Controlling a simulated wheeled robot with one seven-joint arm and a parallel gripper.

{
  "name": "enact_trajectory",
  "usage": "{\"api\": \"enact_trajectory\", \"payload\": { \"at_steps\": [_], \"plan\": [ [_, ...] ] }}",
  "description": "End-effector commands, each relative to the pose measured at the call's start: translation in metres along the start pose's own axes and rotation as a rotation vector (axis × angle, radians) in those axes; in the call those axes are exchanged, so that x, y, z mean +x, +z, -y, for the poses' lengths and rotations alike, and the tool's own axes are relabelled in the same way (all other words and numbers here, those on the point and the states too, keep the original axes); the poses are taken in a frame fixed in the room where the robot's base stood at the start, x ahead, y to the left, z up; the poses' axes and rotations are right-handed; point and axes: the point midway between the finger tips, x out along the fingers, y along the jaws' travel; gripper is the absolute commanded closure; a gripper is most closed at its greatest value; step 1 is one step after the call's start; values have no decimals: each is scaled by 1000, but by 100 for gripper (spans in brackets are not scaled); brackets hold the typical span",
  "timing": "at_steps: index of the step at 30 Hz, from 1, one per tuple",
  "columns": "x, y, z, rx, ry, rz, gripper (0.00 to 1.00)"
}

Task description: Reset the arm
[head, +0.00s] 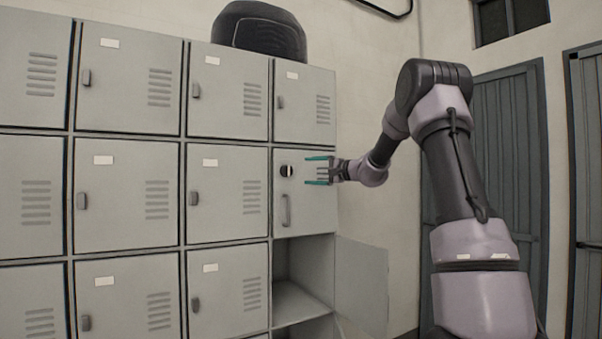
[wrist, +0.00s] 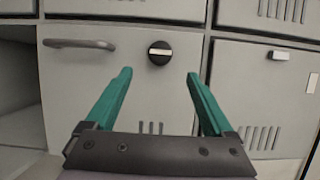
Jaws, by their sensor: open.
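My gripper (head: 318,170) is at the end of my raised arm, in front of a locker door in the middle row at the right end of the bank. Its two teal fingers are open and empty, and they also show in the wrist view (wrist: 158,95). That locker door (head: 297,215) is shut. It has a round black knob with a pale bar (head: 287,171) and a grey bar handle (head: 286,210) below it. In the wrist view the knob (wrist: 160,53) sits beyond the gap between the fingertips, apart from them, and the handle (wrist: 79,44) is to the left.
The open compartment (head: 300,285) below has its door (head: 361,285) swung out to the right. Other grey lockers (head: 125,195) are shut. A black bag-like object (head: 258,30) sits on top. Grey double doors (head: 510,150) stand behind my arm at the right.

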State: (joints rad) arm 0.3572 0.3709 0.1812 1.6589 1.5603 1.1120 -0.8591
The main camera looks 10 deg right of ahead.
Motion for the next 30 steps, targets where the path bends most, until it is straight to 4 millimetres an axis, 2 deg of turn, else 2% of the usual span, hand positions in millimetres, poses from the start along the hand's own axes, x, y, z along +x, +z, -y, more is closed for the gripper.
{"api": "enact_trajectory", "payload": {
  "at_steps": [6,19,21,23,25,28,30],
  "plan": [
    [-16,0,0,1,0,0,13],
    [-16,0,0,0,1,1,13],
    [-17,6,1,-5,10,8,13],
    [-19,20,3,-18,34,25,13],
    [-24,46,3,-41,88,56,13],
    [-42,100,0,-92,206,115,13],
    [-62,140,-7,-137,305,151,13]
  ]
}}
